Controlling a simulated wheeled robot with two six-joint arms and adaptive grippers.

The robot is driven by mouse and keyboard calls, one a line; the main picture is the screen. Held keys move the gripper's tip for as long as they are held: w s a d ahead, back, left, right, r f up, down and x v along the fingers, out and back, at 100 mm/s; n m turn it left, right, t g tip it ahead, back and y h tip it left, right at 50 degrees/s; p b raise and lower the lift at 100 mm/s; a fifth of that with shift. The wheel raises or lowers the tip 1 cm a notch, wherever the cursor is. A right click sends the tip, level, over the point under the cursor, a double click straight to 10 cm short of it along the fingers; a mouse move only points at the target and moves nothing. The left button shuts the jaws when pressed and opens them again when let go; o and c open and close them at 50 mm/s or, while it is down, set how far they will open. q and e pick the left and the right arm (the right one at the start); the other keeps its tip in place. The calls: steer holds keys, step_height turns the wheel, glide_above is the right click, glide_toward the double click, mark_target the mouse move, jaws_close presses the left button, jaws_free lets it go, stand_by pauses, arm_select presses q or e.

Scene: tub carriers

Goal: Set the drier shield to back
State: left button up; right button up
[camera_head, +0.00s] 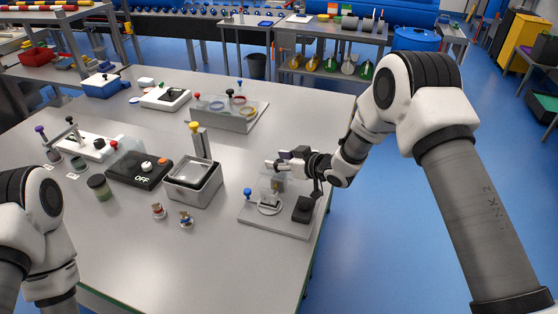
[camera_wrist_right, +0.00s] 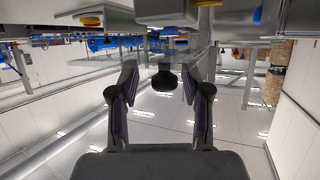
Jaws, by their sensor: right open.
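A small station on a grey base plate (camera_head: 285,230) stands at the right edge of the table; I take it to be the drier. It carries a blue knob (camera_head: 247,192), a pale ring (camera_head: 269,208) and a black block (camera_head: 303,210). A clear panel, likely the shield, shows faintly above the ring, partly hidden by my right gripper (camera_head: 272,164). This gripper is open over the station. In the right wrist view, a dark rounded knob (camera_wrist_right: 163,80) shows between its open fingers; I cannot tell whether they touch it. My left gripper is out of view.
Left of the station are a metal tub (camera_head: 193,185), a black box marked OFF (camera_head: 140,170) and two small knobbed pieces (camera_head: 185,219). A grey tray (camera_head: 228,115) with rings stands behind. The table front is mostly clear.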

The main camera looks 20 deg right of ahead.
steer(key=v, duration=1.1)
steer(key=shift+s+d, duration=0.25)
steer(key=shift+s, duration=0.05)
steer(key=shift+r, duration=0.1)
